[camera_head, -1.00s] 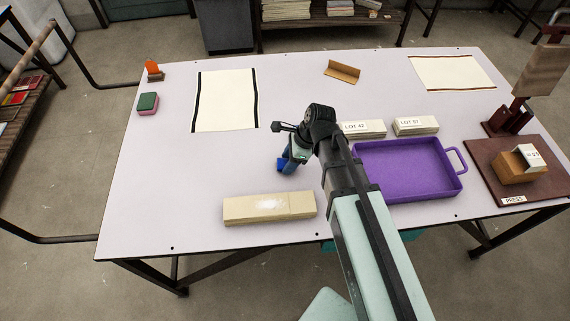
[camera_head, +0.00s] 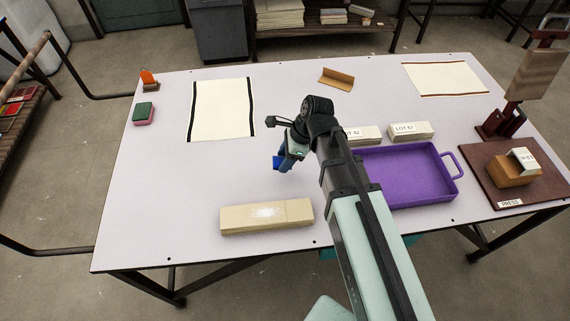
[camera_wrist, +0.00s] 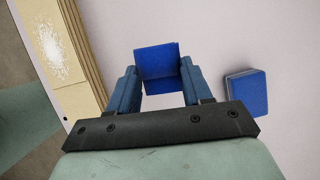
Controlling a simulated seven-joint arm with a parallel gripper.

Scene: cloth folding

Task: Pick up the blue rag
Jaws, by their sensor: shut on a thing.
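The blue rag (camera_wrist: 157,63) is between the two blue fingers of my gripper (camera_wrist: 157,77) in the wrist view. My gripper is shut on it, and part of the rag sticks out past the fingertips. In the head view, a small blue patch of the rag (camera_head: 277,163) shows beside my gripper (camera_head: 284,161), left of the purple tray. The arm hides part of the area. A second blue folded piece (camera_wrist: 246,92) lies apart on the table to the right in the wrist view. I cannot make it out in the head view.
The pale table (camera_head: 170,190) has a cream block (camera_head: 267,217) at the front. A purple tray (camera_head: 410,165) and a brown press board (camera_head: 480,170) stand to the right. A black-edged cloth (camera_head: 222,108) lies at the back left. The left middle is clear.

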